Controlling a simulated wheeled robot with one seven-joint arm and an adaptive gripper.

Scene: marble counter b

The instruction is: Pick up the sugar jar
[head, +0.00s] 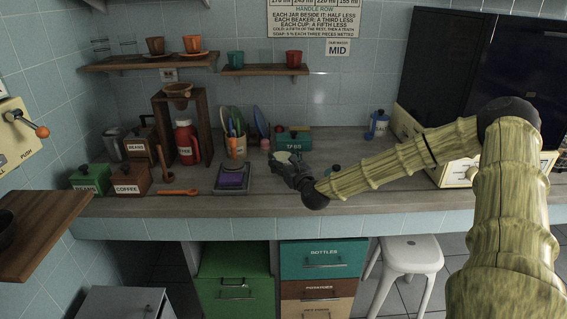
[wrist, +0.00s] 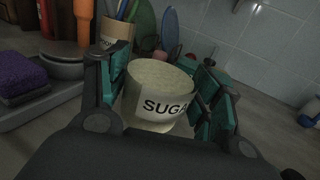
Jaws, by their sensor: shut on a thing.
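The sugar jar (wrist: 158,80) is a pale, cream-coloured round jar with a white label reading "SUGA", the rest of the word hidden by a finger. It stands between the two teal-padded fingers of my gripper (wrist: 160,105) in the wrist view. The gripper is shut on it. There the jar is mostly hidden by the gripper. I cannot tell whether the jar touches the counter.
A tray with a purple sponge (head: 231,180) lies left of my gripper. Behind stand a utensil pot (head: 236,148) and a teal box (head: 293,140). A blue jar (head: 379,123) stands farther right.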

